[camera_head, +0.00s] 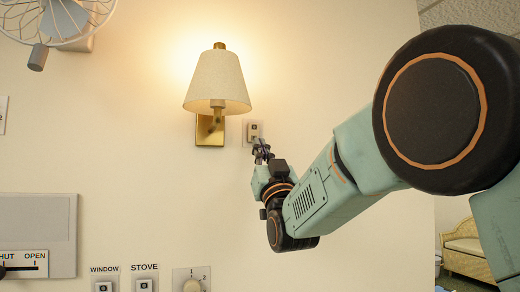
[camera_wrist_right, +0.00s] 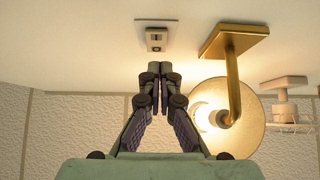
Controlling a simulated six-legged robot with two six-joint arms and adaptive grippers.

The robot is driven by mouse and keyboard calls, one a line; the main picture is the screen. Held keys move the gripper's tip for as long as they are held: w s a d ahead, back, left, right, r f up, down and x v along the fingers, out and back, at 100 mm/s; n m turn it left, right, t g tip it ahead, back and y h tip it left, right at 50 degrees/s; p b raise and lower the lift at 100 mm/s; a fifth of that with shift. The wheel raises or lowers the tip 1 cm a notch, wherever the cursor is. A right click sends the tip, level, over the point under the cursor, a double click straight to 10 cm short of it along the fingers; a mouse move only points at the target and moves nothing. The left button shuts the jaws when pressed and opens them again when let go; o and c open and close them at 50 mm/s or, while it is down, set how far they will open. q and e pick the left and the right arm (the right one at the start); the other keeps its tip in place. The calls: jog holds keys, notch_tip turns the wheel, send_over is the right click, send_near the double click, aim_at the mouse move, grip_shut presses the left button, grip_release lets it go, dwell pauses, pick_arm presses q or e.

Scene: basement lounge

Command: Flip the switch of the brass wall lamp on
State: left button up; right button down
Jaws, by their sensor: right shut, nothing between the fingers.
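The brass wall lamp (camera_head: 210,134) has a cream shade (camera_head: 217,82) and is fixed to the wall. It is lit, with a warm glow on the wall around it. Its brass arm (camera_wrist_right: 234,85) and glowing bulb show in the right wrist view. A small switch (camera_head: 254,130) on a pale plate sits on the wall just right of the lamp; it also shows in the right wrist view (camera_wrist_right: 156,38). My right gripper (camera_head: 262,150) is shut and empty, with its fingertips (camera_wrist_right: 160,68) close to the switch. I cannot tell whether they touch it. My left gripper is out of view.
A wire-caged fan (camera_head: 66,18) is at the upper left. Lower on the wall are a panel marked OPEN (camera_head: 37,210), WINDOW (camera_head: 104,286) and STOVE (camera_head: 144,285) switches, and a dial (camera_head: 192,284). A wicker sofa (camera_head: 468,246) stands far right.

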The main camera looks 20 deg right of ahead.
jog(key=s+f+b, duration=0.2)
jog(key=s+f, duration=0.2)
jog(key=f, duration=0.3)
jog(key=shift+s+d+f, duration=0.15)
jog(key=shift+s+f, duration=0.25)
notch_tip(320, 180, down, 22)
jog(key=w+d+g+h+b, duration=0.1)
jog(key=w+d+g, duration=0.1)
jog(key=g, duration=0.6)
jog(key=s+f+g+b, duration=0.1)
jog(key=s+f+g, duration=0.2)
jog(key=f, duration=0.7)
jog(key=s+f+g+b, duration=0.15)
jog(key=s+f, duration=0.25)
jog(key=f, duration=0.7)
jog(key=s+d+f+g, duration=0.2)
jog(key=s+f+g, duration=0.5)
jog(key=s+f, duration=0.8)
jog(key=s+f+g+b, duration=0.1)
jog(key=s+f+g, duration=0.2)
jog(key=s+f, duration=0.5)
jog(key=s+f+m+g+b, duration=0.1)
jog(key=s+f+g, duration=0.3)
jog(key=s+f, duration=0.5)
jog(key=s+b, duration=0.1)
jog(key=s, duration=0.5)
jog(key=shift+f, duration=0.15)
